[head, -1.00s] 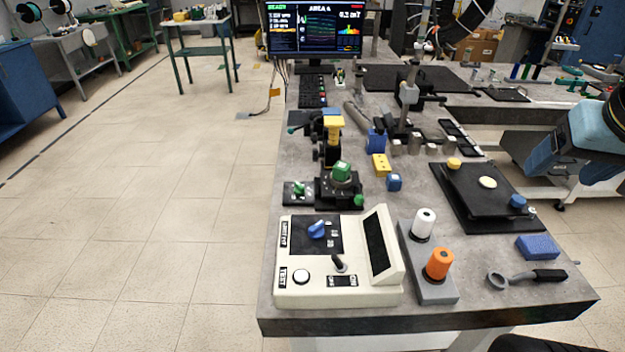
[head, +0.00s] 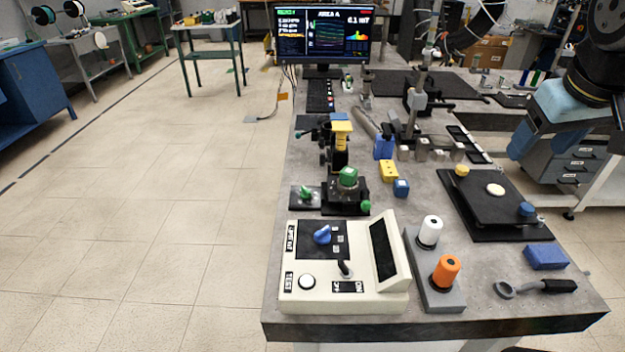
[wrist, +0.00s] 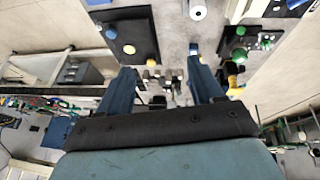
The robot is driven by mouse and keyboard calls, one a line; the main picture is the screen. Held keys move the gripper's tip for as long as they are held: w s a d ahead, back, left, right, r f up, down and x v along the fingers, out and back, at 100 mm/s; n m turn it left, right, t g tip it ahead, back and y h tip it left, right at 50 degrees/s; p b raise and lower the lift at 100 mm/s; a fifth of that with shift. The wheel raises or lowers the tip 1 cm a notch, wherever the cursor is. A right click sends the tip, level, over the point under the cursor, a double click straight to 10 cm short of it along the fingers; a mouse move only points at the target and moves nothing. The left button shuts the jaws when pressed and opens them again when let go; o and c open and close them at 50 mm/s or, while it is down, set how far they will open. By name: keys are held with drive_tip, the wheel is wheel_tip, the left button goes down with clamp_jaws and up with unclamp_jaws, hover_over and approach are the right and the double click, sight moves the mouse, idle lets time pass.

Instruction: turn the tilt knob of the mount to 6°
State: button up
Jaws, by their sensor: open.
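The mount (head: 346,197) is a black staged block with a yellow-topped post (head: 341,135) behind it. It has a green knob on top (head: 348,177) and a smaller green knob low on its right side (head: 366,206). No angle scale is readable, and I cannot tell which is the tilt knob. The mount also shows at the upper right of the wrist view (wrist: 240,44). My gripper (wrist: 161,65) shows there with two blue fingers wide apart and nothing between them. The fingers are apart from the mount.
A white control box (head: 345,290) with a blue dial stands in front of the mount. A black plate (head: 490,225) lies further right.

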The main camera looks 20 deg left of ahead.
drive_tip(key=w+a+n+g, duration=0.1)
drive_tip(key=w+a+n, duration=0.6)
drive_tip(key=w+a, duration=0.25)
drive_tip(key=n+g, duration=0.4)
drive_tip(key=n, duration=1.3)
hover_over(306, 188)
wheel_tip(306, 188, down, 18)
wheel_tip(306, 188, down, 14)
drive_tip(key=shift+r, duration=0.25)
drive_tip(key=shift+d, duration=0.1)
drive_tip(key=shift+c, duration=0.5)
drive_tip(key=c, duration=1)
drive_tip(key=shift+o, duration=0.2)
